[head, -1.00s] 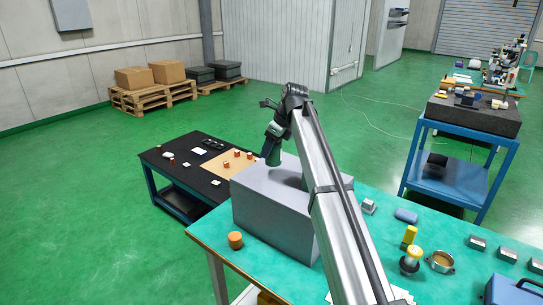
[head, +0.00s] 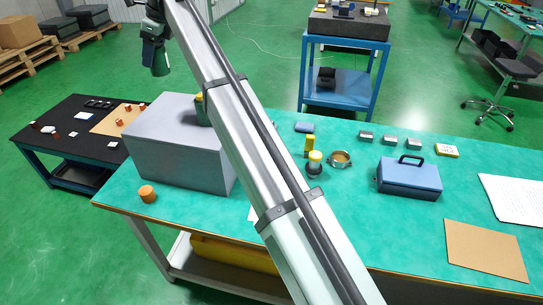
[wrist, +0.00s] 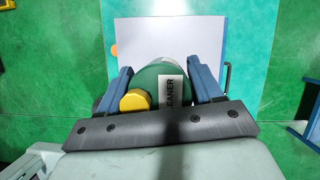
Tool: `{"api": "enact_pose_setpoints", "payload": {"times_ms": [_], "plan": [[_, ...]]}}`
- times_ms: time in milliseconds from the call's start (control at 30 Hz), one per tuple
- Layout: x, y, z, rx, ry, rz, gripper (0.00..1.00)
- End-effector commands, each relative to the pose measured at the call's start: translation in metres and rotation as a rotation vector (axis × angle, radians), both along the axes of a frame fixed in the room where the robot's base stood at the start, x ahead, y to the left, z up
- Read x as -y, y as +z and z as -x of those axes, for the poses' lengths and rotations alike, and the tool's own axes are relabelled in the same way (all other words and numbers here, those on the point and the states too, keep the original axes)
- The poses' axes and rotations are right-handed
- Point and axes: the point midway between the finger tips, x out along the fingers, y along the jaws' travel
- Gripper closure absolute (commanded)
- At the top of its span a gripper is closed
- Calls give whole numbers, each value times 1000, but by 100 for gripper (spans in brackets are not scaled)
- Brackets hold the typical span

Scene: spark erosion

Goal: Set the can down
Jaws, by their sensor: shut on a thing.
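In the wrist view the can (wrist: 150,76) is green with a yellow cap (wrist: 135,100) and a white label reading "CLEANER". My gripper (wrist: 166,84) has its two blue fingers on either side of the can and is shut on it. The grey block (wrist: 160,35) lies beneath and beyond the can in that view. In the head view a green body with a yellow top, seemingly the can (head: 199,98), shows over the block's right side, largely hidden behind my arm. Whether its base touches the block cannot be told. My fingers are hidden there.
The teal table (head: 360,235) also holds an orange cylinder (head: 147,194), a yellow-topped bottle (head: 315,163), a brass ring (head: 340,158) and a blue box (head: 410,177). A black table (head: 75,120) stands at the left. The block's top left part looks clear.

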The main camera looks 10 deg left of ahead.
Motion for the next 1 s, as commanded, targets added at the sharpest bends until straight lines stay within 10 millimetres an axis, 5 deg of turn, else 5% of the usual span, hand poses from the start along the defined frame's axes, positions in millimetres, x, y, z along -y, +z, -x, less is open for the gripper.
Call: {"api": "enact_pose_setpoints", "payload": {"times_ms": [267, 700, 1000], "plan": [[70, -1, -32, 1, -4, 2, 75], [235, -1, -85, -1, -5, 3, 75], [308, -1, -98, -1, -2, -1, 75]]}}
